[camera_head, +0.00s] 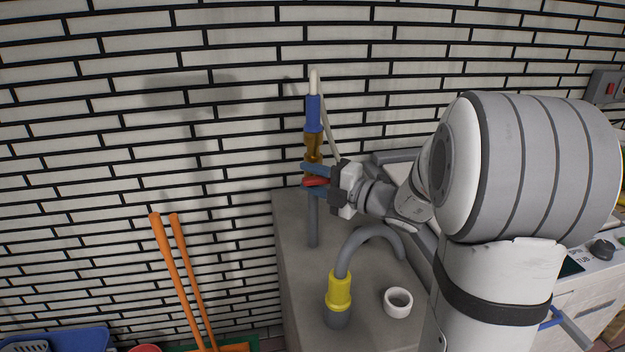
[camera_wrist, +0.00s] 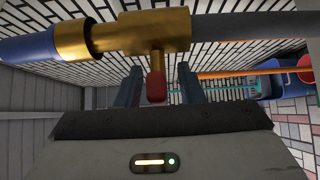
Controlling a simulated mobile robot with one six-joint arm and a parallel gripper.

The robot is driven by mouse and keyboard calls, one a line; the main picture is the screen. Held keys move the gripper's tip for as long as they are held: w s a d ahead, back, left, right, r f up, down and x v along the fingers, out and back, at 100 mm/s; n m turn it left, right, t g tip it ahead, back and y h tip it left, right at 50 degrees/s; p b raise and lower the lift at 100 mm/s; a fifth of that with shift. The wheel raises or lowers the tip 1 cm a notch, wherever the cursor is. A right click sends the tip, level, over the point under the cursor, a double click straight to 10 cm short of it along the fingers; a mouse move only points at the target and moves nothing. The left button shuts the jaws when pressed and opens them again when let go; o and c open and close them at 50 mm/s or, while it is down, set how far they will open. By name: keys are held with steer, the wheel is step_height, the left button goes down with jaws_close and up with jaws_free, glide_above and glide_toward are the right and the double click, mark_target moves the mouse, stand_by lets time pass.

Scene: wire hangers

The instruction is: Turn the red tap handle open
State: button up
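The tap is a brass valve (camera_head: 313,144) on an upright grey pipe (camera_head: 313,225) against the tiled wall, with a blue connector (camera_head: 313,113) above it. In the wrist view the brass body (camera_wrist: 140,32) runs across the top, and a short brass stem points down to the red handle (camera_wrist: 157,87). The red handle (camera_head: 315,182) also shows in the head view. My gripper (camera_wrist: 160,84) is open, with one blue-grey finger on each side of the handle. A small gap shows on both sides in the wrist view, so neither finger appears to touch it.
A thin pale hose (camera_head: 329,130) runs down behind the valve. On the grey counter (camera_head: 292,265) below stand a curved grey hose with a yellow collar (camera_head: 339,290) and a white cup (camera_head: 397,303). Orange poles (camera_head: 177,270) lean at the left.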

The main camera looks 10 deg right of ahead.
steer(key=shift+w, duration=0.1)
steer(key=shift+c, duration=0.5)
jaws_close()
